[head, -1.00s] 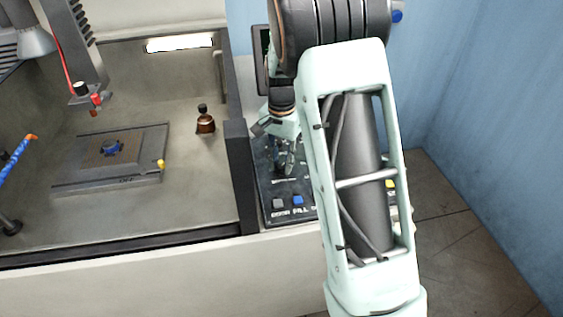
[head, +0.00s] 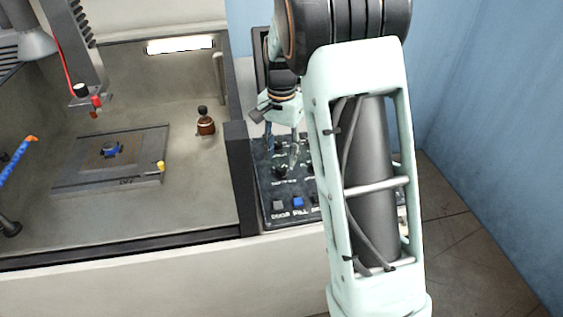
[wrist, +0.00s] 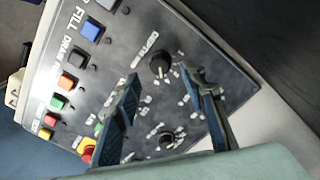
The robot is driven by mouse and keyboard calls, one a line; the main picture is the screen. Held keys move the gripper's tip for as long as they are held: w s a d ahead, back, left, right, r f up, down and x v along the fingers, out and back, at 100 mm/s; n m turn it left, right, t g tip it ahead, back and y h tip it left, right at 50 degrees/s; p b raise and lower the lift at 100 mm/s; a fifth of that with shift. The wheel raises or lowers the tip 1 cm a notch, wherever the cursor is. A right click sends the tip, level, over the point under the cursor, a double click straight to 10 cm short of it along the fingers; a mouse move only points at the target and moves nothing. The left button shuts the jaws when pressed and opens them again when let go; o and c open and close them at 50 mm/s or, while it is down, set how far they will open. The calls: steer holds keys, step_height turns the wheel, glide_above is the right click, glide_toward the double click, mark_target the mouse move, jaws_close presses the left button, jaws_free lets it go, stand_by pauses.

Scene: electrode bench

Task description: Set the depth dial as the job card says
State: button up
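The control panel (head: 265,205) carries several black dials. In the wrist view, the dial with a label that seems to read "DEPTH" (wrist: 160,65) is a black knob with a light pointer mark, near the panel's edge. My gripper (wrist: 161,76) is open, with its two blue-grey fingers apart, one on each side of this dial in the picture. I cannot see contact; the fingers look clear of the panel. In the head view my gripper (head: 281,153) hangs over the panel, and my arm hides the panel's right side. I cannot make out a job card.
Push buttons line the panel, among them a blue one (wrist: 90,31), with a red stop knob (wrist: 87,149) near my finger. Left of the panel is an open tank (head: 200,210) with a plate (head: 80,178) and a brown bottle (head: 205,124).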

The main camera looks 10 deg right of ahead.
step_height(320, 180, up, 8)
steer(key=shift+f, duration=0.15)
stand_by(0.3)
steer(key=n+t, duration=0.5)
steer(key=n, duration=0.4)
glide_toward(282, 168)
steer(key=shift+y, duration=0.3)
steer(key=x, duration=0.8)
steer(key=shift+w+d+f+b, duration=0.1)
steer(key=shift+d+f+b, duration=0.15)
steer(key=shift+b, duration=0.15)
steer(key=shift+g, duration=0.3)
jaws_close()
steer(key=shift+r, duration=0.15)
